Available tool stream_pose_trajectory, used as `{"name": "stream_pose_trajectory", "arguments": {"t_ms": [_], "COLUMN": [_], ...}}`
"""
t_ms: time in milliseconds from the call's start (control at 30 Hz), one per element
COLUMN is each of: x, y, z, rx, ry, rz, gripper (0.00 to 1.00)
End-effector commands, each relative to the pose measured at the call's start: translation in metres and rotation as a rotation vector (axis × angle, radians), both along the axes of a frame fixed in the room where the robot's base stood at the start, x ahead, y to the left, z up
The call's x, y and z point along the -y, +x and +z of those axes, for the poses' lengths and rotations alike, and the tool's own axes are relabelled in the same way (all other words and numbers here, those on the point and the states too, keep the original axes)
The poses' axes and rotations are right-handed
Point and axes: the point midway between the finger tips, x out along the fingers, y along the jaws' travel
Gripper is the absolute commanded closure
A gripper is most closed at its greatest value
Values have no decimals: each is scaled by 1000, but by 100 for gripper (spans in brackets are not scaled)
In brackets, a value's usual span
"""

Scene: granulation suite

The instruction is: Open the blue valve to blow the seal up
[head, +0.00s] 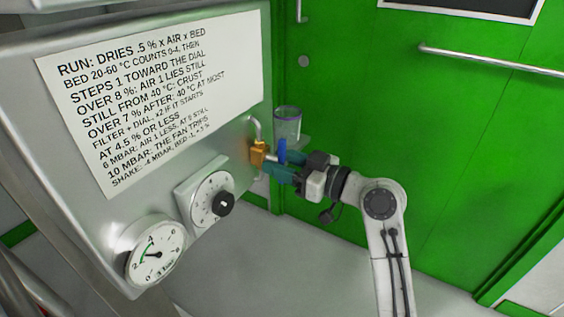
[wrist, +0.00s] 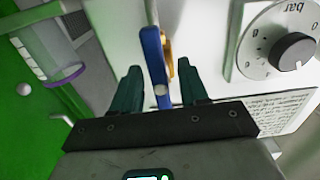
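The blue valve lever (head: 282,150) sits on a brass valve body (head: 258,154) at the right edge of the grey panel. In the wrist view the blue lever (wrist: 152,62) runs up the picture, with some of the brass (wrist: 168,60) behind it. My gripper (head: 276,168) is at the valve. In the wrist view its two dark teal fingers (wrist: 160,78) stand apart, one on each side of the lever, with a gap showing on both sides. In the head view the fingers partly hide the lever's lower end.
The panel carries a printed notice (head: 150,95), a dial with a black knob (head: 222,204) and a round gauge (head: 154,252). A clear cup (head: 287,124) is mounted beside the valve. A green door (head: 450,130) with a bar handle (head: 490,56) stands behind my arm.

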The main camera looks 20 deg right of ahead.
Motion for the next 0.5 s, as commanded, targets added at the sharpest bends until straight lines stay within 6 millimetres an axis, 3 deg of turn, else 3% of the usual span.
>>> {"name": "stream_pose_trajectory", "arguments": {"t_ms": [333, 500], "x": [3, 18], "y": [-4, -23], "z": [1, 2], "rx": [1, -1], "ry": [2, 3], "rz": [-1, -4], "gripper": [53, 53]}}
